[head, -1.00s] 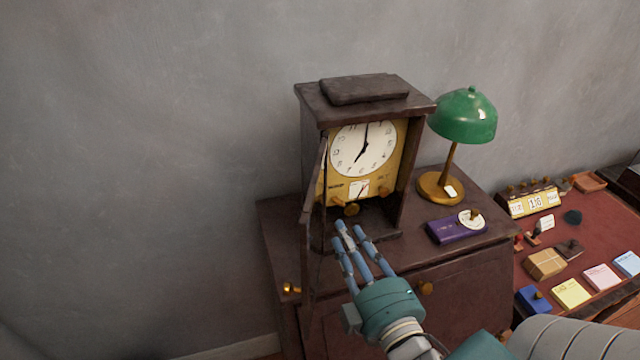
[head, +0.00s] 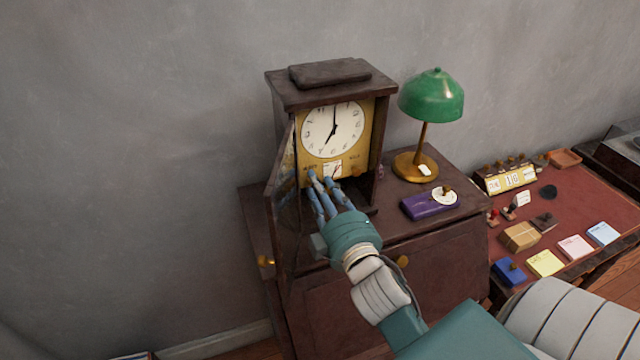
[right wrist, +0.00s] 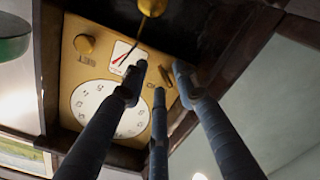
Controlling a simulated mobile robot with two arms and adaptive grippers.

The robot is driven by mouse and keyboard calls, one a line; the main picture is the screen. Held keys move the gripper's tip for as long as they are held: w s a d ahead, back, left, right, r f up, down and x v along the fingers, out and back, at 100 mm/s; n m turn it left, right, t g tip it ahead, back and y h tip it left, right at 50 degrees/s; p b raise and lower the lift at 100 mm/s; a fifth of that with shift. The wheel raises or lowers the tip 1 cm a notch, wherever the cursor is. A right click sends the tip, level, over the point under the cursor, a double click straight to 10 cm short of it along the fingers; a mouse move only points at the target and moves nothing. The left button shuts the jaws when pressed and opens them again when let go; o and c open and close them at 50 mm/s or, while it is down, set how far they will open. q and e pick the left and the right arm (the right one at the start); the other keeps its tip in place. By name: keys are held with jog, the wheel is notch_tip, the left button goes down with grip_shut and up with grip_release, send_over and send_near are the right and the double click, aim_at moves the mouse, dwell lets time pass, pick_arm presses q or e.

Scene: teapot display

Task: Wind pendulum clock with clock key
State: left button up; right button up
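The pendulum clock (head: 331,130) stands upright on a dark cabinet, its glass door (head: 284,205) swung open to the left. Its white dial shows in the right wrist view (right wrist: 95,105), upside down, with a gold knob (right wrist: 85,44) and the gold pendulum bob (right wrist: 152,6). My right gripper (head: 322,180) reaches into the clock's open front, below the dial. In the right wrist view its fingertips (right wrist: 160,75) are spread apart near the gold plate. They hide part of the plate, and I cannot make out a clock key there. My left gripper is out of view.
A green lamp (head: 431,97) and a purple box (head: 429,204) stand right of the clock on the cabinet (head: 440,240). A lower red-topped desk (head: 575,200) with stamps, note pads and a calendar is further right. The wall is close behind.

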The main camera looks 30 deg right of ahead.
jog(key=shift+a, duration=0.15)
jog(key=shift+c, duration=0.8)
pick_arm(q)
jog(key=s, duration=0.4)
pick_arm(e)
grip_shut()
pick_arm(q)
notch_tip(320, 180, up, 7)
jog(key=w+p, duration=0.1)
jog(key=p, duration=0.6)
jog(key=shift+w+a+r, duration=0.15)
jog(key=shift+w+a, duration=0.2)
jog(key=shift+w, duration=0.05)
pick_arm(e)
jog(key=m, duration=1.9)
jog(key=shift+a+f+m, duration=0.2)
jog(key=shift+f+m, duration=0.05)
jog(key=shift+m, duration=0.15)
pick_arm(q)
jog(key=shift+p, duration=0.3)
pick_arm(e)
jog(key=shift+w, duration=0.1)
jog(key=shift+o, duration=0.8)
grip_release()
